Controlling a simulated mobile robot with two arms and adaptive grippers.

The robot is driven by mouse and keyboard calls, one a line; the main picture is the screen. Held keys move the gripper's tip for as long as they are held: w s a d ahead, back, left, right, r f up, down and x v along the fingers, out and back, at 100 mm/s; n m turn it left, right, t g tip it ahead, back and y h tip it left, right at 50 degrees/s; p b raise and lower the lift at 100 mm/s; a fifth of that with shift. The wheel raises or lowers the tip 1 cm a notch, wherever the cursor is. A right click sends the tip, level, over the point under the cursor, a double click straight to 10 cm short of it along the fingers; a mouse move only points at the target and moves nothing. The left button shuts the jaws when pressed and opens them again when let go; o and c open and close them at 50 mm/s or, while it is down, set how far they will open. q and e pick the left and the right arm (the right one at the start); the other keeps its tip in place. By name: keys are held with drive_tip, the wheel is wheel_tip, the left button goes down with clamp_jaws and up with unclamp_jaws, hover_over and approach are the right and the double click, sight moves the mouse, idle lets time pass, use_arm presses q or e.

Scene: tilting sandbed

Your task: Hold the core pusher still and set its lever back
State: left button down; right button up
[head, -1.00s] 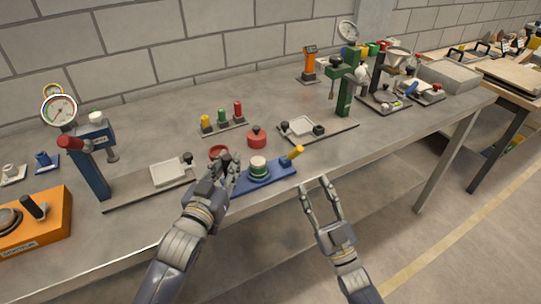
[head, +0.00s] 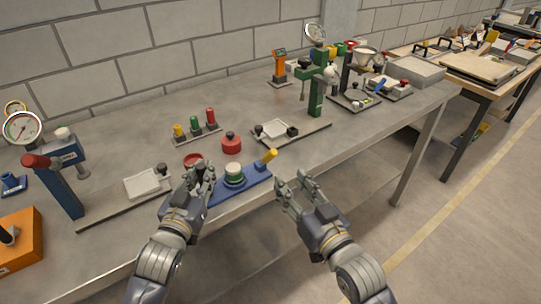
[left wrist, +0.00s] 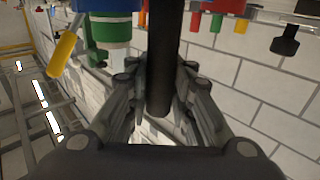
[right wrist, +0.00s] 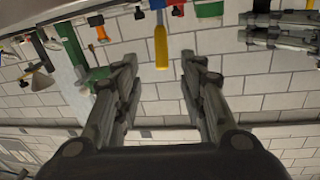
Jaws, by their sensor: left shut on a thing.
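The core pusher has a blue base (head: 218,194) at the bench's front edge, with a white-topped green cylinder (head: 233,175) on it. Its yellow lever (head: 267,159) tilts up to the right; it also shows in the left wrist view (left wrist: 62,55) and the right wrist view (right wrist: 161,46). My left gripper (head: 203,176) is at the left end of the base, shut on a dark upright handle (left wrist: 162,60). My right gripper (head: 296,181) is open and empty, right of the yellow lever and apart from it. In the right wrist view the lever lies beyond the fingertips.
A red round pot (head: 231,142) and a rack (head: 197,134) with yellow, green and red pegs stand behind the pusher. A blue press (head: 66,180) is at left, a green press (head: 317,95) at right. Free floor lies right of the bench.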

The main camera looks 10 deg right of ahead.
sight(271, 156)
drive_tip(key=x, duration=1.1)
drive_tip(key=shift+w+a, duration=0.1)
drive_tip(key=shift+w, duration=0.25)
clamp_jaws()
